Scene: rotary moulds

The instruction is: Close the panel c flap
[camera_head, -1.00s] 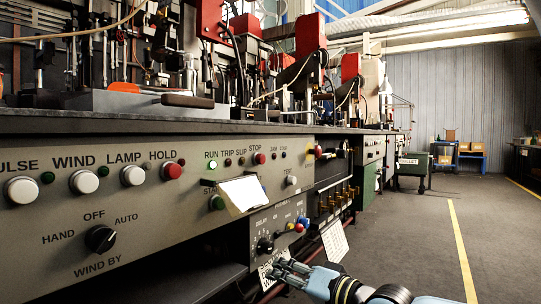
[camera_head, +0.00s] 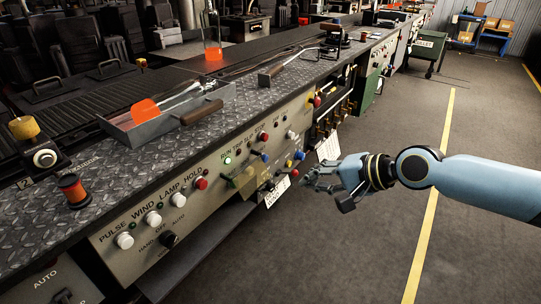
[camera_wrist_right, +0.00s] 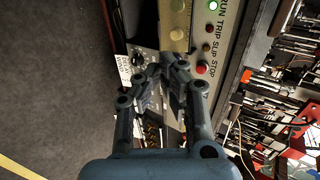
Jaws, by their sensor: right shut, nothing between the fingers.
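My right gripper (camera_head: 312,180) is shut and empty, held in front of the control fascia, apart from it in the head view. In the right wrist view its fingers (camera_wrist_right: 163,68) come together in front of the small lower control box (camera_wrist_right: 136,58). A small yellowish flap-like plate (camera_head: 243,178) sits below the RUN, TRIP, SLIP, STOP row in the head view. In the wrist view a yellowish plate (camera_wrist_right: 179,22) with round knobs lies beyond the fingertips, near that row. I cannot tell the flap's exact angle, and no "panel c" label is readable. My left gripper is not in view.
The long grey fascia (camera_head: 135,256) carries white, red and green buttons. White tags (camera_head: 278,191) hang below it. A metal tray (camera_head: 168,118) with an orange-bladed tool lies on the bench. The floor (camera_head: 350,250) right of the bench is clear.

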